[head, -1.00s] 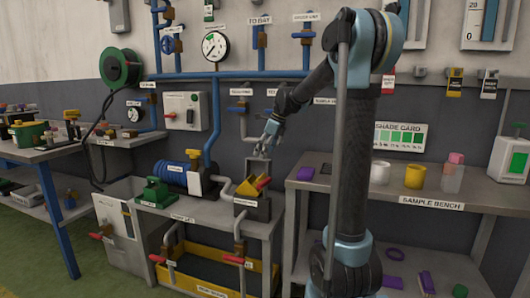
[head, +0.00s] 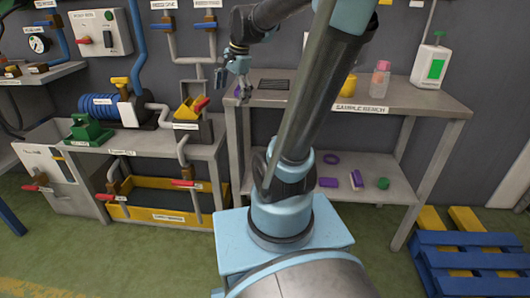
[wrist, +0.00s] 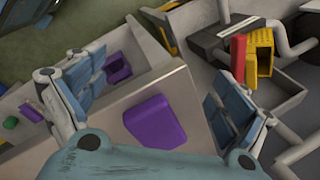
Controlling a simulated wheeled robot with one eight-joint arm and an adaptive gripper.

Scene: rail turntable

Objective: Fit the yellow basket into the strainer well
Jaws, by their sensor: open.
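The yellow basket (head: 188,110) sits tilted at the dark strainer box (head: 205,134) on the left bench, with a red part (head: 201,104) beside it. In the wrist view the basket (wrist: 261,48) is at the upper right, its open side showing, the red part (wrist: 238,56) against it. I cannot tell how deep it sits, and the well's inside is hidden. My gripper (head: 233,84) is open and empty, right of the basket and above the left end of the sample bench. In the wrist view its fingers (wrist: 158,98) are spread wide, apart from the basket.
A purple block (wrist: 155,121) lies on the sample bench (head: 395,98) below my gripper. A yellow cup (head: 348,86) and a bottle (head: 379,76) stand farther right. Pipes with red-handled valves (head: 185,183) are below the strainer. A blue pallet (head: 470,262) lies on the floor at right.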

